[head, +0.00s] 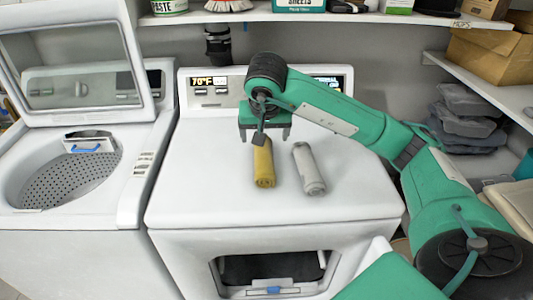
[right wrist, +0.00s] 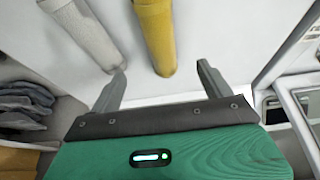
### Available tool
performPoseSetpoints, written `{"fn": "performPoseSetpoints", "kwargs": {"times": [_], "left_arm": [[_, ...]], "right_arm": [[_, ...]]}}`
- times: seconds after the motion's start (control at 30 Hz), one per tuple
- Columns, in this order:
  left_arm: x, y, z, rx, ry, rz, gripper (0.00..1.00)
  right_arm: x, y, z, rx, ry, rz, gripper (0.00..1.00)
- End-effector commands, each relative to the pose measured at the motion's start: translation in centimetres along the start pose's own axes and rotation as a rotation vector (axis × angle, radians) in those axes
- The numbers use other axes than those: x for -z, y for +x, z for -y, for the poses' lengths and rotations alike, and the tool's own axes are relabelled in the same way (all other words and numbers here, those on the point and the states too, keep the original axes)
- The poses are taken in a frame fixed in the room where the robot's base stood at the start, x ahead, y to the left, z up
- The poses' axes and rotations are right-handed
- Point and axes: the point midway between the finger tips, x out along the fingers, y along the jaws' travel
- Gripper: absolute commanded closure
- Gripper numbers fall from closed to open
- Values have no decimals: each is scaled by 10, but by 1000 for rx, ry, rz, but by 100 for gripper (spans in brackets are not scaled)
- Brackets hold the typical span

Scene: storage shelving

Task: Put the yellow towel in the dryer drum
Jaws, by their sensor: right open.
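A rolled yellow towel (head: 264,164) lies on top of the white dryer (head: 210,190); it also shows in the right wrist view (right wrist: 156,35). A rolled grey-white towel (head: 308,168) lies to its right in the head view. My right gripper (head: 265,138) is over the back end of the yellow towel. In the right wrist view my right gripper (right wrist: 162,78) is open, with the near end of the yellow towel between its fingertips or just beyond them; contact cannot be told. The dryer's front opening (head: 272,270) is dark and low at the front. My left gripper is not in view.
An open top-loading washer (head: 65,180) stands left of the dryer, its lid (head: 75,70) raised. Shelves above and at the right hold boxes (head: 490,55) and folded grey cloths (head: 465,115). The dryer top around the two towels is clear.

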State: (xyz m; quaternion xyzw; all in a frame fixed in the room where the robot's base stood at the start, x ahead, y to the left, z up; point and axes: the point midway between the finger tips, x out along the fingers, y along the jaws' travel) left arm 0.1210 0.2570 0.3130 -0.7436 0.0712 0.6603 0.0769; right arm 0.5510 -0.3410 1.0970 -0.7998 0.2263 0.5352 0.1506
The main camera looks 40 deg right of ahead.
Motion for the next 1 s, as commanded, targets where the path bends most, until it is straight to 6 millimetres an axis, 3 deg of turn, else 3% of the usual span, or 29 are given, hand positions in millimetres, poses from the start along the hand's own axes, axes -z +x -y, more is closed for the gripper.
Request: {"fn": "performPoseSetpoints", "kwargs": {"times": [0.3, 0.67, 1.0], "left_arm": [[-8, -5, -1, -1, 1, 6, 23], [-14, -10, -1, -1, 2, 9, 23], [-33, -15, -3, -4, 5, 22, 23]], "right_arm": [[-1, 57, 0, -1, 1, 4, 19], [-1, 83, 1, 1, 1, 3, 19], [-2, 122, 2, 2, 0, 2, 19]]}}
